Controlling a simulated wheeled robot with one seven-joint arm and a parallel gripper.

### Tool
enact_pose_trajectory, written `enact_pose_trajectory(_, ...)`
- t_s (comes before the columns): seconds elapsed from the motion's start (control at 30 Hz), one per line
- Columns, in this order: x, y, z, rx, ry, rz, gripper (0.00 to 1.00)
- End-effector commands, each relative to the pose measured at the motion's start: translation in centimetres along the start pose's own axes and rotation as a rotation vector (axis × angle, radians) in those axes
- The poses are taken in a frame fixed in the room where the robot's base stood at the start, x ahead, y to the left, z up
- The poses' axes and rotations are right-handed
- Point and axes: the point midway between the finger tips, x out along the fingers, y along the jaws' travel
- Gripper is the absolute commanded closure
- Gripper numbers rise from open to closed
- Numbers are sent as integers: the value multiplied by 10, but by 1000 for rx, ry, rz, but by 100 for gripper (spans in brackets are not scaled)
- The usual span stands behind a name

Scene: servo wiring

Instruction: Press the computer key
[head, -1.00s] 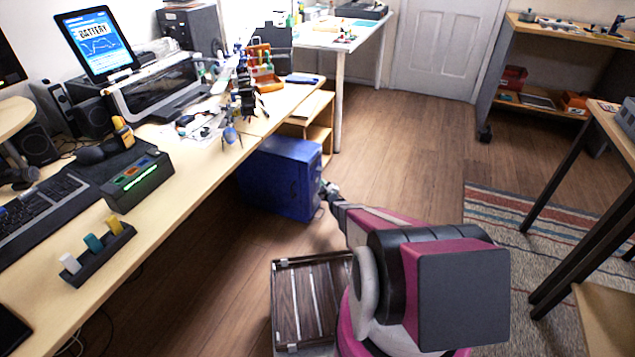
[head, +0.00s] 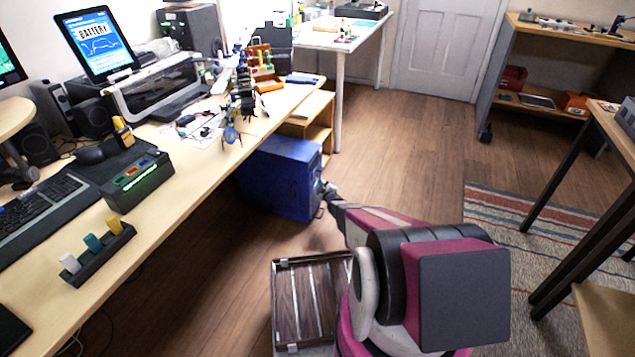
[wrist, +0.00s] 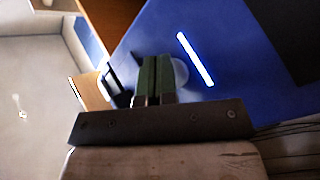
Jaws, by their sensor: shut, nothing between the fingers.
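The blue computer case (head: 280,175) stands on the floor beside the desk's right edge. My gripper (head: 327,188) is at its right-hand face in the head view. In the wrist view the shut, empty gripper fingers (wrist: 155,60) are in front of the blue case (wrist: 225,50). A pale round key (wrist: 181,72) shows partly behind the fingers, next to a glowing white strip (wrist: 196,59). I cannot tell whether the fingertips touch the key. A screen (head: 8,62) at the left edge of the head view is lit blue and green.
The desk (head: 190,210) holds a keyboard (head: 40,215), a block with coloured buttons (head: 137,180) and a tablet reading "BATTERY" (head: 97,42). Open wooden floor (head: 420,140) lies right of the computer.

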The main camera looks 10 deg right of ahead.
Motion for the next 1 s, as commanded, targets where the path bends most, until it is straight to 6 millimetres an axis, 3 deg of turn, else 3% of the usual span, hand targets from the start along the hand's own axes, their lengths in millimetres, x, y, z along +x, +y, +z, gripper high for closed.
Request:
enact_pose_trajectory(0.63,-8,6,6,0,0,0,100)
enact_pose_trajectory(1.0,-28,21,20,0,-1,0,100)
